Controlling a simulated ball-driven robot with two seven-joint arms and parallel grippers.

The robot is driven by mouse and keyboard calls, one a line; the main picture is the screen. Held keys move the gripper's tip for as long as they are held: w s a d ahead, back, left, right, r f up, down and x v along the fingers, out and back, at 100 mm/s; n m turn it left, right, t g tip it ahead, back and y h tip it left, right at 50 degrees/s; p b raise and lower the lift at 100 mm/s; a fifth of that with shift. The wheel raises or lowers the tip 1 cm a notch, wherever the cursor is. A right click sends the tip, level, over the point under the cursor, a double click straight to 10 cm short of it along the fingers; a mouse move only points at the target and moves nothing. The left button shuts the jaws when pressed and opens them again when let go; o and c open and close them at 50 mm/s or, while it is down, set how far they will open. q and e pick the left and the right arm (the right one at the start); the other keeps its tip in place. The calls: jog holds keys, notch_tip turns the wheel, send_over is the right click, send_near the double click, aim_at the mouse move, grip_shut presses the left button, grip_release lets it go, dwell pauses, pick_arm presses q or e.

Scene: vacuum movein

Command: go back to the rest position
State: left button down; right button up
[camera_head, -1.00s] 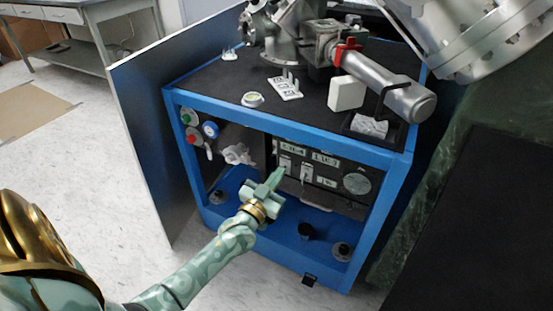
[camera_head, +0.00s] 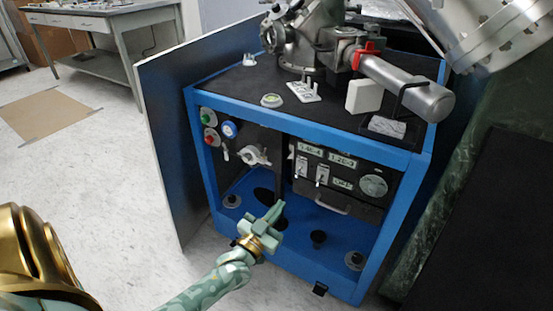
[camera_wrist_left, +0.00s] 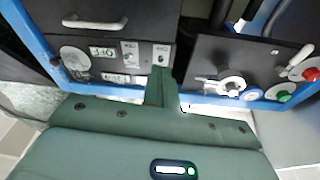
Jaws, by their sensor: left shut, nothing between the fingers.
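My left gripper (camera_head: 276,212) is a pale green parallel gripper with a gold wrist ring. It is shut and empty, in front of the open lower part of the blue-framed cart. In the left wrist view its closed fingers (camera_wrist_left: 163,88) point toward the cart's black control panel (camera_head: 338,175), apart from it as far as I can tell. The panel has switches, small displays and a round dial (camera_head: 373,185). My right gripper is not in view.
The blue cart frame (camera_head: 300,128) carries metal vacuum equipment (camera_head: 300,40) on its black top. A grey side panel (camera_head: 172,150) stands at its left. A dark green marbled surface (camera_head: 447,175) is at the right. Bare floor (camera_head: 100,170) lies at the left; a workbench (camera_head: 110,20) stands behind.

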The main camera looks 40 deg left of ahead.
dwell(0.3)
